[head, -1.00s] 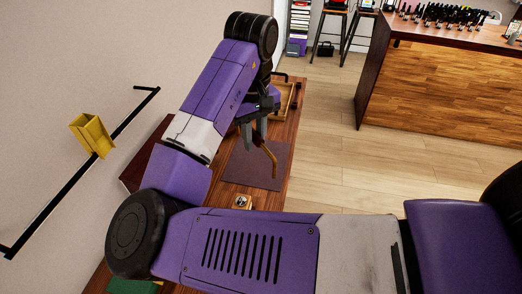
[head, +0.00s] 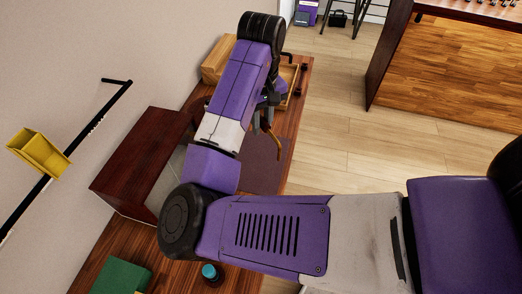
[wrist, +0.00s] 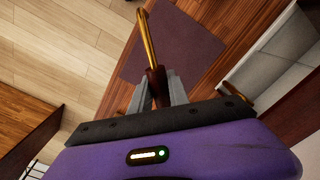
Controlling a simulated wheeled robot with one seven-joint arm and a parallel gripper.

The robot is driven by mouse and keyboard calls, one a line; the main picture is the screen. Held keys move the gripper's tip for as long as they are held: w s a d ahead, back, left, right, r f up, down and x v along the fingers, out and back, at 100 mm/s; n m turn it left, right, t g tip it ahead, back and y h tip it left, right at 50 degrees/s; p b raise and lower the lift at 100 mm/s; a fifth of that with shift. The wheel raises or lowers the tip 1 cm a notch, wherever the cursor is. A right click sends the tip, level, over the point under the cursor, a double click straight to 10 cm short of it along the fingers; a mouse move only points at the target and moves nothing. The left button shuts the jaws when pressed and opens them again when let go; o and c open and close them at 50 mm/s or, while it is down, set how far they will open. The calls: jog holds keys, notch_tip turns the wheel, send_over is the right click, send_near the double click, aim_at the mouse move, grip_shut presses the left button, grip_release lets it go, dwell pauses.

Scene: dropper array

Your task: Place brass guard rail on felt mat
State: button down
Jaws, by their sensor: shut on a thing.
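The brass guard rail (wrist: 148,38) is a thin, bent golden bar with a dark brown end. My gripper (wrist: 157,88) is shut on that dark end, and the bar reaches out past the fingertips. In the head view the rail (head: 273,142) hangs from my gripper (head: 262,125), bent end downward. The felt mat (head: 266,172) is a flat, dark purple-brown sheet on the wooden table. In the wrist view the rail overlaps the mat (wrist: 190,48). I cannot tell whether the rail touches it. My arm hides part of the mat in the head view.
A wooden tray (head: 290,78) and a wooden block (head: 214,62) stand at the table's far end. A dark cabinet (head: 140,155) stands along the wall side. A green box (head: 122,277) and a teal-capped bottle (head: 210,271) are nearer. Open floor lies right of the table.

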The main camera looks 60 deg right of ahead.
notch_tip(320, 180, down, 12)
jog(key=shift+r+p, duration=0.1)
jog(key=shift+p, duration=0.35)
jog(key=c, duration=1.3)
grip_release()
jog(key=shift+a+f, duration=0.1)
jog(key=shift+f, duration=0.1)
jog(key=shift+o, duration=0.2)
